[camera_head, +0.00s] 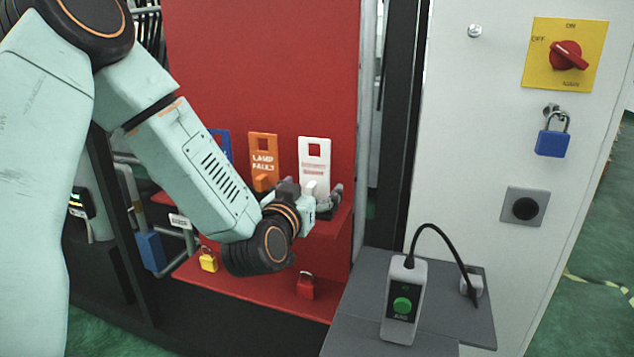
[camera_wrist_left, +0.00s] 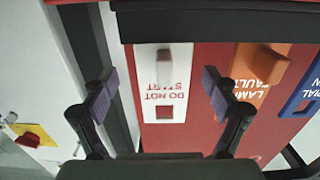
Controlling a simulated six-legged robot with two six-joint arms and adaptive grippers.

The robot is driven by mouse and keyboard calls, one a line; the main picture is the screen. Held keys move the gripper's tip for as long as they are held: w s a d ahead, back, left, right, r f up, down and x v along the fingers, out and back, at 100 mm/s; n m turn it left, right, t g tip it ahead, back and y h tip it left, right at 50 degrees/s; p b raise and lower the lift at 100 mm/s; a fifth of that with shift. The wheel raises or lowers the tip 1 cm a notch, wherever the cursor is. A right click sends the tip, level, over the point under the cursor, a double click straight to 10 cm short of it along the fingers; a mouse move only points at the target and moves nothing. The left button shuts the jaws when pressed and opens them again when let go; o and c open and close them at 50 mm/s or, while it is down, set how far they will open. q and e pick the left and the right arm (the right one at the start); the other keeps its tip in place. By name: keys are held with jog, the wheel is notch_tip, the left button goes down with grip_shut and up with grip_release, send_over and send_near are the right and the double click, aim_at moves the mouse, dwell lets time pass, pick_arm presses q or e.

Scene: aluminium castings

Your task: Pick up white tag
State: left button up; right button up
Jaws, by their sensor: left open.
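The white tag (camera_head: 315,153) stands upright against the red panel, at the right end of a row of tags on a red shelf. It has a square hole near its top and a white block low on its front. In the left wrist view the white tag (camera_wrist_left: 166,98) appears upside down, reading "DO NOT START". My left gripper (camera_head: 318,196) is open in front of the tag's lower part and hides some of it. In the wrist view the fingers of the left gripper (camera_wrist_left: 160,82) stand on either side of the tag, with nothing held. My right gripper is not seen.
An orange "LAMP FAULT" tag (camera_head: 263,150) stands just left of the white tag, with a blue tag (camera_head: 222,143) beyond. Red (camera_head: 306,285) and yellow (camera_head: 208,261) padlocks are at the lower shelf. A button box (camera_head: 404,300) stands on the grey table at right.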

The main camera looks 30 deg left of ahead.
pick_arm(q)
jog(key=shift+w+a+f, duration=0.15)
jog(key=shift+w+a, duration=0.4)
jog(key=shift+w, duration=0.15)
jog(key=shift+d, duration=0.15)
jog(key=shift+c, duration=0.2)
jog(key=shift+d, duration=0.15)
jog(key=c, duration=0.3)
jog(key=shift+a, duration=0.25)
jog(key=c, duration=0.5)
jog(key=shift+d, duration=0.15)
jog(key=c, duration=0.4)
